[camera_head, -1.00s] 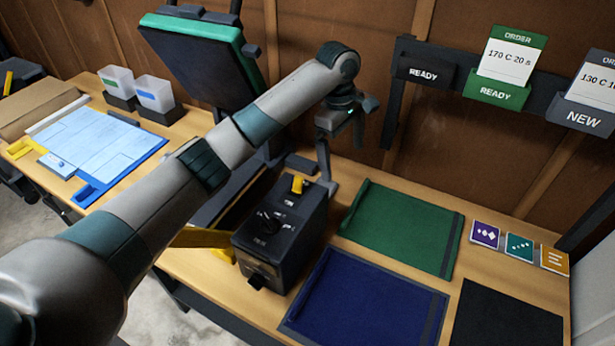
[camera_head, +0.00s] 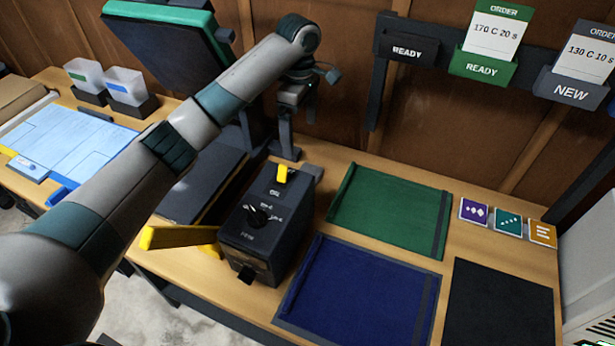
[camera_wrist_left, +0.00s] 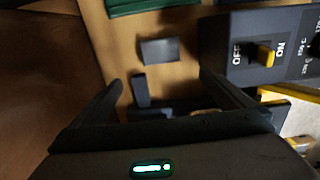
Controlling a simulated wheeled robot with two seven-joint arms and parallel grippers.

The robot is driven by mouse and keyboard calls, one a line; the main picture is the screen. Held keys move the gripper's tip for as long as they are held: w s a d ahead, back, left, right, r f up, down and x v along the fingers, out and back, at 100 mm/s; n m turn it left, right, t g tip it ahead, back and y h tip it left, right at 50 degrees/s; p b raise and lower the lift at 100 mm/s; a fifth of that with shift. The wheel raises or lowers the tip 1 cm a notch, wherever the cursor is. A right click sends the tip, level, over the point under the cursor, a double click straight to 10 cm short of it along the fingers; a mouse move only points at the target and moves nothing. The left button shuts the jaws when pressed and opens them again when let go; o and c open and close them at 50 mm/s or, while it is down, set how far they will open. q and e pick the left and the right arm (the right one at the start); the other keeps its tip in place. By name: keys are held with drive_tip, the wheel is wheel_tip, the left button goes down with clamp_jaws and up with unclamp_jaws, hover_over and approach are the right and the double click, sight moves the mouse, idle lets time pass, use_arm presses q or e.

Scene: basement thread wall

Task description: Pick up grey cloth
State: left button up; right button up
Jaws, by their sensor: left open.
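A small flat grey piece that looks like the grey cloth (camera_head: 313,172) lies on the bench behind the dark control box. In the left wrist view the cloth (camera_wrist_left: 159,50) shows as a small grey rectangle on the wood, beyond the fingertips. My left gripper (camera_head: 292,100) is in the air near the press's upright post, above and left of the cloth. In the left wrist view its two fingers (camera_wrist_left: 161,80) are spread apart with nothing held between them. The control box partly hides the cloth in the head view. My right gripper is not in view.
The control box (camera_head: 262,235) has a yellow switch and stands just in front of the cloth. The tilted press plate (camera_head: 165,50) is at the left. Green (camera_head: 390,208) and blue (camera_head: 355,300) mats lie at the right. The wooden wall is close behind.

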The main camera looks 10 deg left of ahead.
use_arm(q)
drive_tip(key=p, duration=0.1)
approach(306, 170)
drive_tip(key=shift+s+a+f, duration=0.1)
drive_tip(key=shift+s+a, duration=0.4)
drive_tip(key=shift+s, duration=0.15)
wheel_tip(306, 170, down, 2)
drive_tip(key=shift+f+p, duration=0.15)
drive_tip(key=shift+p, duration=0.25)
drive_tip(key=shift+f, duration=0.5)
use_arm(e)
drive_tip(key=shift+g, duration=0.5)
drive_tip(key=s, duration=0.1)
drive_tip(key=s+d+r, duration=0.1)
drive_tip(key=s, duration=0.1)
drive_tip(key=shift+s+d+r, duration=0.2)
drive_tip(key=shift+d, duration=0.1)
use_arm(q)
drive_tip(key=shift+d+f+p, duration=0.3)
drive_tip(key=shift+f+p, duration=0.05)
drive_tip(key=shift+f, duration=0.05)
drive_tip(key=f, duration=0.2)
drive_tip(key=d+f+p, duration=0.1)
drive_tip(key=shift+s+f, duration=0.2)
drive_tip(key=shift+f, duration=0.2)
drive_tip(key=shift+a+f, duration=0.1)
drive_tip(key=shift+f, duration=0.2)
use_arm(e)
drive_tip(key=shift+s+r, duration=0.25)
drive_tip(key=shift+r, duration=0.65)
